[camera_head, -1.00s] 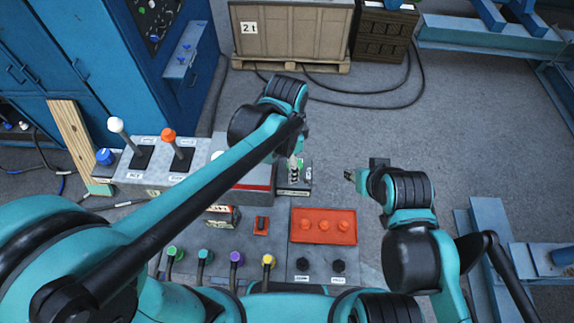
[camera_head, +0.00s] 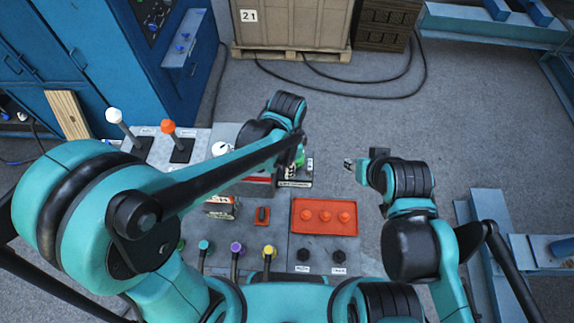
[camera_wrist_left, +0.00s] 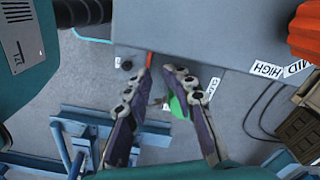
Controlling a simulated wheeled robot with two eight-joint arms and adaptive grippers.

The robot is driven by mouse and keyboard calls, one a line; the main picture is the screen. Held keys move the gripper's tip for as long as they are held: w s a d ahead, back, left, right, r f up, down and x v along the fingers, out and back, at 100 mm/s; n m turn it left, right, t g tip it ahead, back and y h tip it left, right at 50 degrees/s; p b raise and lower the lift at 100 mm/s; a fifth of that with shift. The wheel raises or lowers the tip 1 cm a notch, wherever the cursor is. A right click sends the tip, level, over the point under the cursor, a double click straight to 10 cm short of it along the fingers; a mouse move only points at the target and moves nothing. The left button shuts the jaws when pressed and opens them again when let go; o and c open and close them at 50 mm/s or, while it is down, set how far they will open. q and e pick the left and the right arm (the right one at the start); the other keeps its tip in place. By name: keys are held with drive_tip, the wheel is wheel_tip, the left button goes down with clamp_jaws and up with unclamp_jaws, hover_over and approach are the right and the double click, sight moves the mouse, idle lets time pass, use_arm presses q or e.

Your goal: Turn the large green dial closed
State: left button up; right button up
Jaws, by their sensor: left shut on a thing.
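The green dial (camera_head: 300,156) shows only in part in the head view, at the right end of the console, mostly hidden by my left gripper (camera_head: 296,163). In the left wrist view a green piece of the dial (camera_wrist_left: 178,106) shows between the fingers of my left gripper (camera_wrist_left: 157,78). These fingers are shut on it, though the contact itself is hard to see. My right gripper (camera_head: 356,167) hangs apart, to the right of the console, with nothing visible in it; its jaw opening is too small to tell.
The console carries a white-knobbed lever (camera_head: 114,116), an orange-knobbed lever (camera_head: 168,127), a red panel with buttons (camera_head: 324,216) and several coloured levers near my body. A wooden crate (camera_head: 293,22) and a black cable lie beyond.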

use_arm(q)
clamp_jaws()
drive_tip(key=shift+w+a, duration=0.15)
drive_tip(key=o, duration=1.1)
unclamp_jaws()
drive_tip(key=shift+d, duration=0.2)
drive_tip(key=shift+o, duration=0.3)
drive_tip(key=shift+a, duration=0.1)
drive_tip(key=s+a+r, duration=0.1)
drive_tip(key=s+r, duration=0.1)
drive_tip(key=r, duration=0.4)
drive_tip(key=s+a+r, duration=0.1)
drive_tip(key=s+r, duration=0.1)
drive_tip(key=r, duration=0.4)
drive_tip(key=shift+a+n, duration=0.3)
drive_tip(key=shift+a, duration=0.05)
